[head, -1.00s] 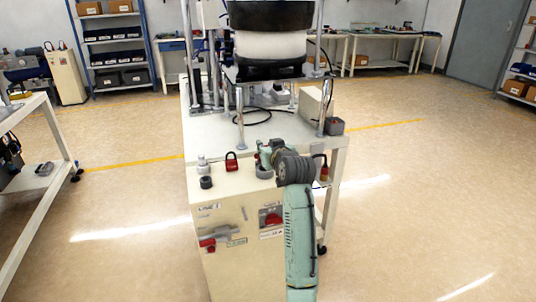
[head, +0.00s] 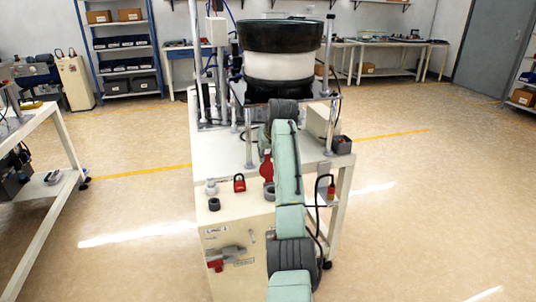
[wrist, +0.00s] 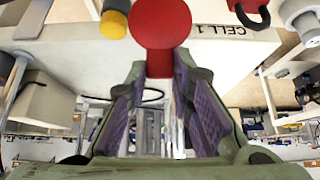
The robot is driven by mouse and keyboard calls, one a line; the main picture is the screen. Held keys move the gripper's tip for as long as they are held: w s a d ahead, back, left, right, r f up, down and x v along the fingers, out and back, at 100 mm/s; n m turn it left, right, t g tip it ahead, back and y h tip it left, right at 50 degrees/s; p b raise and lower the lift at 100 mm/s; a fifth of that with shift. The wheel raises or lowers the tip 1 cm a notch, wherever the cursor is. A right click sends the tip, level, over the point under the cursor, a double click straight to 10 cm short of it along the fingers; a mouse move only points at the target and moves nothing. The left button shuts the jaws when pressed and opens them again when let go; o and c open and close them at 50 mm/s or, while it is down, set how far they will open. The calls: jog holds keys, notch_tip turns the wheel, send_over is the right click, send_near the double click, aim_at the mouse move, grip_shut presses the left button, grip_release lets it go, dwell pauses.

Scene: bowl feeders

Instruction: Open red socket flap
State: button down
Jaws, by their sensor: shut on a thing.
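The red socket flap (wrist: 160,22) is a round red disc at the top middle of the wrist view. It shows as a small red shape (head: 265,168) beside my arm in the head view, standing above a dark grey ring-like socket (head: 268,189) on the cabinet top. My gripper (wrist: 161,66) is shut on the flap, with its fingertips at the disc's near edge. The arm hides part of the socket in the head view, so I cannot tell the flap's exact angle.
A red padlock (head: 239,184), a white fitting (head: 211,187) and a black knob (head: 214,204) stand left of the socket. The bowl feeder (head: 281,65) rises behind my arm. A grey-and-red switch (head: 222,258) is on the cabinet front. The floor to the right is open.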

jog(key=shift+w+a+r+g, duration=0.2)
jog(key=shift+w+g, duration=0.1)
jog(key=shift+w, duration=0.2)
jog(key=c, duration=1.8)
grip_release()
jog(key=shift+o, duration=1.3)
jog(key=shift+w+f, duration=0.1)
jog(key=shift+f, duration=0.2)
jog(key=shift+o, duration=0.7)
jog(key=shift+r, duration=0.1)
jog(key=v, duration=1.2)
jog(key=shift+a, duration=0.2)
